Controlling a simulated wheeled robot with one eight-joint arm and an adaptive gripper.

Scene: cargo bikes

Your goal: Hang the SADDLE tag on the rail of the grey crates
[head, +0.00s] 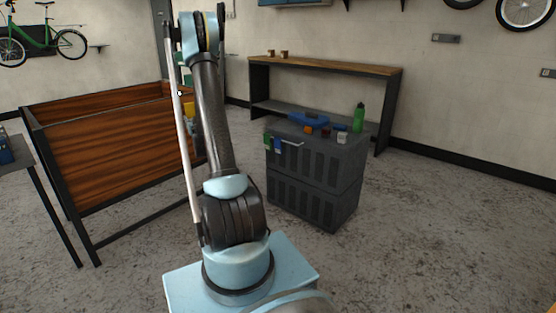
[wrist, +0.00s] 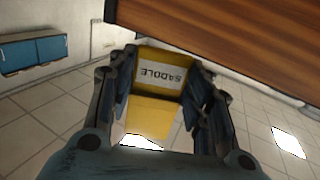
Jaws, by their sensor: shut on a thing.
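The yellow SADDLE tag (wrist: 163,78) is between the fingers of my gripper (wrist: 160,92) in the wrist view. Its white label reads upside down there. My gripper is shut on it. In the head view a bit of yellow, the tag (head: 189,108), shows beside the wooden box, mostly behind my arm. The grey crates (head: 312,190) stand stacked on the floor, right of my arm. A light rail (head: 290,143) runs along their upper front edge. A green tag (head: 267,140) and a blue-green tag (head: 277,145) are at its left end. The held tag is apart from the rail.
A wooden cargo box (head: 110,150) on a dark frame stands left, close to my gripper. A workbench (head: 325,66) stands behind. The floor at right is clear.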

